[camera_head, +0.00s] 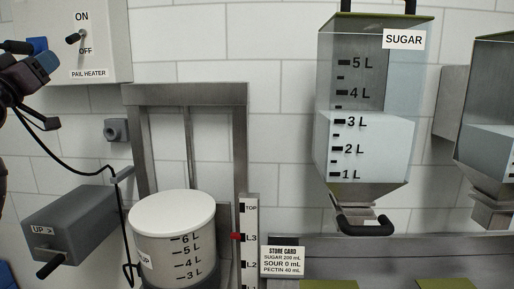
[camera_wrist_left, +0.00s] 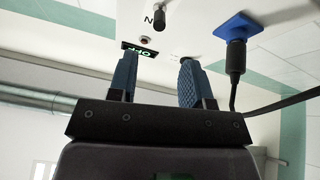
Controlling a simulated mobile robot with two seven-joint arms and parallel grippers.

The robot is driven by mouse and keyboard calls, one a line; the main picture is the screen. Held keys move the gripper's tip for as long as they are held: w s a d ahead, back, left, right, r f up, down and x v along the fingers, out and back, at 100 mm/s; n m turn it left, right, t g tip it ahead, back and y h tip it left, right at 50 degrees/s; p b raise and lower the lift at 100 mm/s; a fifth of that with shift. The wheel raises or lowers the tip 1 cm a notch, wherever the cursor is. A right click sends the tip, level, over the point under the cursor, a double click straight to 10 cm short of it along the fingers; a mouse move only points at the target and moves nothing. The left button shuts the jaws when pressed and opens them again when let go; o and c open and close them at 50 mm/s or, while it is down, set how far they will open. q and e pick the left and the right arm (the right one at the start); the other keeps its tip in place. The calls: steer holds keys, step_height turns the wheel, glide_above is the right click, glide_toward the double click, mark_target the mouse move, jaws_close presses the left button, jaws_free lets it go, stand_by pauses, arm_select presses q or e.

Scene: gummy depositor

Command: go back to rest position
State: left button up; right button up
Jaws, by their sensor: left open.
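My left gripper (camera_head: 34,56) is at the left edge of the head view, in front of the lower left of the pail heater switch box (camera_head: 110,50). In the left wrist view, my left gripper (camera_wrist_left: 157,66) has its two blue fingers apart with nothing held between them. The knob (camera_head: 75,37) also shows on the box in the head view, between the ON and OFF marks. My right gripper is in neither view.
A lidded white pail (camera_head: 170,213) stands in a metal lift frame (camera_head: 190,94). A grey crank box (camera_head: 70,225) is at lower left, with a black cable hanging above it. A sugar hopper (camera_head: 365,150) and another hopper (camera_head: 487,100) are at right. A blue plug (camera_wrist_left: 237,27) sits beside the knob.

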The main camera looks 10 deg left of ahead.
arm_select(q)
steer(key=w+d+f+m+g, duration=0.1)
steer(key=d+f+g, duration=0.2)
steer(key=f, duration=0.7)
steer(key=d+f+g, duration=0.2)
steer(key=f, duration=0.8)
steer(key=w+d+f+m+g, duration=0.1)
steer(key=d+f+g, duration=0.2)
steer(key=f, duration=0.8)
steer(key=s+d+f+m+g+h, duration=0.1)
steer(key=s+d+f+g, duration=0.2)
steer(key=f, duration=0.6)
steer(key=s+d+f+g, duration=0.1)
steer(key=s+d+f, duration=0.2)
steer(key=s+f, duration=0.4)
steer(key=s+d+f+g, duration=0.3)
steer(key=s+d+f, duration=0.15)
steer(key=s, duration=0.35)
steer(key=s+d+f+g+h, duration=0.1)
steer(key=s+d+f+g, duration=0.3)
steer(key=s, duration=0.4)
steer(key=s+d+f+g, duration=0.1)
steer(key=s+d+f, duration=0.3)
steer(key=s+f, duration=0.3)
steer(key=w+f+m+t, duration=0.1)
steer(key=w+f+t, duration=0.5)
steer(key=f, duration=0.4)
steer(key=shift+w+m+t+h, duration=0.3)
steer(key=shift+w+t, duration=0.05)
steer(key=shift+t, duration=0.55)
